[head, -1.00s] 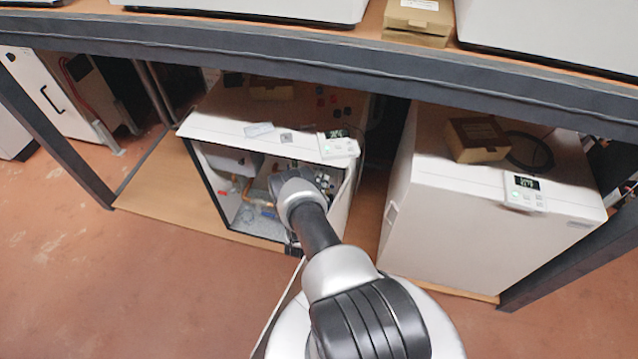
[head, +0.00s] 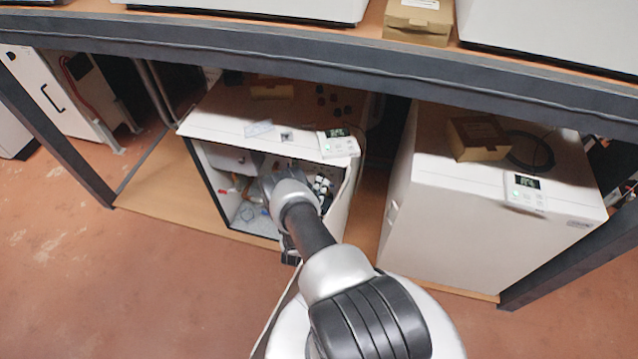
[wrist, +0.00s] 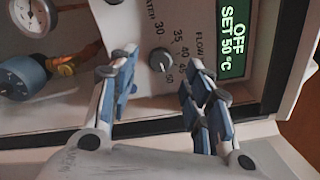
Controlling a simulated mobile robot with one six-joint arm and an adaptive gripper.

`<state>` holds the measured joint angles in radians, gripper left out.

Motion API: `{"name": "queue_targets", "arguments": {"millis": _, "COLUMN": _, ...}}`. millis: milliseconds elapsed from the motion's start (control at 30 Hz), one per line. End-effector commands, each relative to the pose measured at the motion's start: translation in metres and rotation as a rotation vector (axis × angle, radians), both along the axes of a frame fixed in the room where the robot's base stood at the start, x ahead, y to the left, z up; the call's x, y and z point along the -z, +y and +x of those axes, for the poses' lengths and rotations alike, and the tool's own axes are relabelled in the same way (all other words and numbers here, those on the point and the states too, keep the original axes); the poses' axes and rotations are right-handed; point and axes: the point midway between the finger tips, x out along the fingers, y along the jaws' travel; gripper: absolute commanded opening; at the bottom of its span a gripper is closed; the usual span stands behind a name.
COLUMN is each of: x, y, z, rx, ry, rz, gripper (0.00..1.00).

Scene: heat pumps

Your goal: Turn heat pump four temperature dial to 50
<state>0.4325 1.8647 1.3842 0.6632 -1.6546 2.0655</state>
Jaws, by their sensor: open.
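In the wrist view a small grey round dial (wrist: 160,62) sits on a light panel with a scale running from 30 through 35, 40 and 45 to 50, beside the word FLOW. The green display (wrist: 238,38) next to it reads OFF, SET 50 °C. My gripper (wrist: 160,84) is open, with one blue-padded finger on each side just below the dial; I see no clear contact with it. In the head view my arm reaches to the open-fronted white heat pump (head: 222,128) under the shelf; its dial and my fingertips are hidden there.
In the wrist view a pressure gauge (wrist: 32,15) and a blue fitting (wrist: 22,77) are left of the panel. In the head view a closed white heat pump (head: 450,225) stands to the right, with a brown box (head: 478,138) on top. A dark shelf beam (head: 300,58) crosses above.

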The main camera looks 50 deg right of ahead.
Motion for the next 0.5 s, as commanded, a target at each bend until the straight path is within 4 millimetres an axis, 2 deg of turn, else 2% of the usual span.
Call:
{"name": "queue_targets", "arguments": {"millis": 33, "x": 0.001, "y": 0.010, "z": -0.003, "rx": -0.004, "ry": 0.002, "rz": 0.001, "gripper": 0.45}}
{"name": "queue_targets", "arguments": {"millis": 200, "x": 0.000, "y": 0.030, "z": -0.014, "rx": -0.003, "ry": 0.000, "rz": 0.000, "gripper": 0.45}}
{"name": "queue_targets", "arguments": {"millis": 500, "x": 0.000, "y": 0.037, "z": -0.019, "rx": 0.000, "ry": -0.001, "rz": -0.001, "gripper": 0.45}}
